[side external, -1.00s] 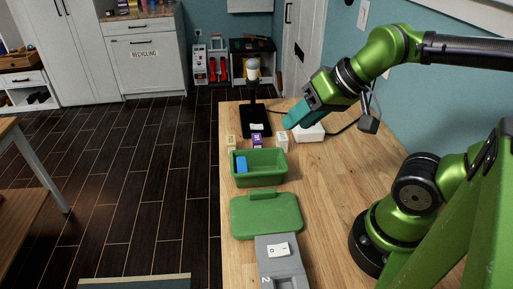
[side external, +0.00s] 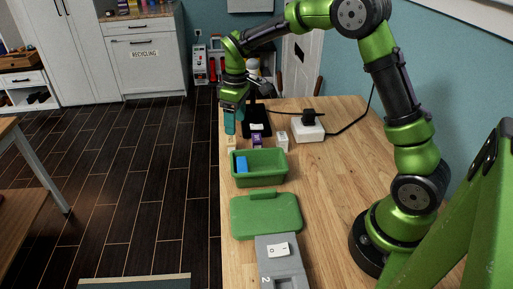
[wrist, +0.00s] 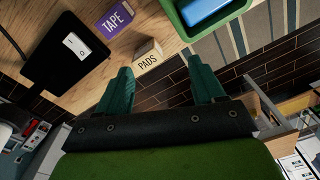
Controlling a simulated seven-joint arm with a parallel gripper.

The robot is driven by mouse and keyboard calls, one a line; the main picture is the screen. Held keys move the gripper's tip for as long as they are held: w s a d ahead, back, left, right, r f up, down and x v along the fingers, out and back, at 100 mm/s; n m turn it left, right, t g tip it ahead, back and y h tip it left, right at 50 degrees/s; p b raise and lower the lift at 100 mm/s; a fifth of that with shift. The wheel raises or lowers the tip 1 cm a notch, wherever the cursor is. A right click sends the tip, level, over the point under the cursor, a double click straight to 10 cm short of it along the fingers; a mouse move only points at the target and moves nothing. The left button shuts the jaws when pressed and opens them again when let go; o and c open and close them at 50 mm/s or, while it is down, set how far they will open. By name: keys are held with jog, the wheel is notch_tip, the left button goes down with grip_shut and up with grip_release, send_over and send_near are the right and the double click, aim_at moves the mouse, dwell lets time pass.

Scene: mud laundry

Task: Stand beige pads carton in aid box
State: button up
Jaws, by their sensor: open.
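The beige pads carton (side external: 231,143) stands at the left edge of the wooden counter, behind the aid box. In the wrist view its "PADS" label shows on the carton (wrist: 148,60). The aid box (side external: 262,181) is an open green bin with a blue block (side external: 241,164) inside at its left; its corner also shows in the wrist view (wrist: 216,27). My gripper (side external: 230,126) is open, with teal fingers pointing down, just above the pads carton. In the wrist view the carton lies ahead of the fingertips (wrist: 163,78), with nothing between them.
A purple tape carton (side external: 257,141) and a white carton (side external: 282,142) stand right of the pads carton. A black stand (side external: 247,130), a white box with a plug (side external: 309,132), a green lid (side external: 265,216) and a grey unit (side external: 280,265) also occupy the counter. Its right side is mostly clear.

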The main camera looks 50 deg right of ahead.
aim_at(231, 139)
jog(key=shift+w+d+f+n, duration=0.2)
jog(key=shift+w+f+n, duration=0.25)
jog(key=shift+w, duration=0.1)
jog(key=shift+w+d+f+n, duration=0.2)
jog(key=shift+w+f+n, duration=0.25)
jog(key=shift+w, duration=0.1)
jog(key=shift+w+d+r+n, duration=0.25)
jog(key=shift+w+r+n, duration=0.6)
jog(key=shift+n, duration=0.25)
jog(key=shift+s+n, duration=0.15)
jog(key=shift+n, duration=0.15)
jog(key=shift+f, duration=4.05)
jog(key=c, duration=0.6)
jog(key=shift+c, duration=0.2)
